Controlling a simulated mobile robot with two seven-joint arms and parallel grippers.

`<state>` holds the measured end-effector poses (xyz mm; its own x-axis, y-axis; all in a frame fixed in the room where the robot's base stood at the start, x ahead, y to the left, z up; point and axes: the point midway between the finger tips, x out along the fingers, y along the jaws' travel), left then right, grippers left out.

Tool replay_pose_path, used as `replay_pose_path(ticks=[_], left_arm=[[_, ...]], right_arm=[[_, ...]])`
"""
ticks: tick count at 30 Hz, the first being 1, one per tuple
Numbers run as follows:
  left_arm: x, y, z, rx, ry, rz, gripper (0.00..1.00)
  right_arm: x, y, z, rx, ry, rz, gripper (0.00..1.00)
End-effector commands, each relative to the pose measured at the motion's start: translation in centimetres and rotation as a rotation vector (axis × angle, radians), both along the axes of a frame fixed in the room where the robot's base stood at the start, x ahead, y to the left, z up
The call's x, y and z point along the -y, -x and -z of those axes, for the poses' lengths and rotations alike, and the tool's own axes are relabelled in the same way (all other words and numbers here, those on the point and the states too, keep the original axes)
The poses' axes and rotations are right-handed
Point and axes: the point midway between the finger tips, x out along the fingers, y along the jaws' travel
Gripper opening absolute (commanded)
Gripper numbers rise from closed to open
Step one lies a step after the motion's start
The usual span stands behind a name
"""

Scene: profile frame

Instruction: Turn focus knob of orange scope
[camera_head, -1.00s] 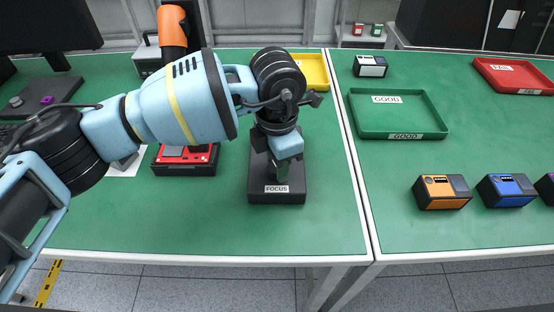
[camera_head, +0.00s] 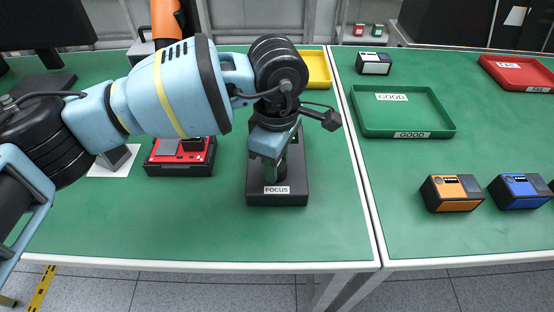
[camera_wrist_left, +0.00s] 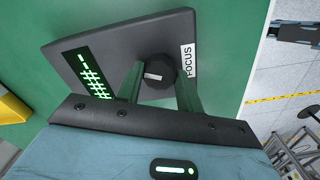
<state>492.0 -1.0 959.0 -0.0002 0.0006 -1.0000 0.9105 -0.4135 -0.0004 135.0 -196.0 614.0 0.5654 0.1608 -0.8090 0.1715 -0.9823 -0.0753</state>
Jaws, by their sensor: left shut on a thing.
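A black stand (camera_head: 276,198) with a white FOCUS label lies on the left green table, mostly under my left arm. In the left wrist view its flat plate (camera_wrist_left: 105,50) carries a round black knob (camera_wrist_left: 155,72) and a display with green marks (camera_wrist_left: 90,76). My left gripper (camera_head: 270,172) comes down over the stand. In the wrist view its two fingers (camera_wrist_left: 157,84) stand on either side of the knob, shut on it. An orange upright part (camera_head: 165,18) shows behind my left arm; its lower part is hidden. My right gripper is not in view.
A red device (camera_head: 180,168) sits left of the stand, and a yellow tray (camera_head: 318,68) behind it. The right table holds a green GOOD tray (camera_head: 404,132), a red tray (camera_head: 515,85), an orange-and-black box (camera_head: 450,193) and a blue one (camera_head: 520,190).

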Motion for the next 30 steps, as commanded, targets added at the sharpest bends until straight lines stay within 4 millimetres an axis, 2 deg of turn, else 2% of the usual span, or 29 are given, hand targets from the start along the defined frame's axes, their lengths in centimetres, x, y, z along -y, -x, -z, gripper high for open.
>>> replay_pose_path(ticks=[9,23,24,28,30], left_arm=[[-0.02,-0.05,-0.03,0.0,0.001,0.094,0.14],[-0.02,-0.05,-0.08,0.001,0.002,0.105,0.14],[-0.02,-0.05,-0.09,0.001,0.002,0.105,0.39],[-0.01,-0.05,-0.07,0.0,0.001,0.105,0.56],[-0.01,-0.04,-0.05,0.0,0.001,0.105,0.58]], right_arm=[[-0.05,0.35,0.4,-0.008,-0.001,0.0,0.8],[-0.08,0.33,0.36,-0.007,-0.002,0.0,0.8],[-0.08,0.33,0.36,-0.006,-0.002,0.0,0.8],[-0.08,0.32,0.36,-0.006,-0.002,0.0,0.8],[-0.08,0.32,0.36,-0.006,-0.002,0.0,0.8]])
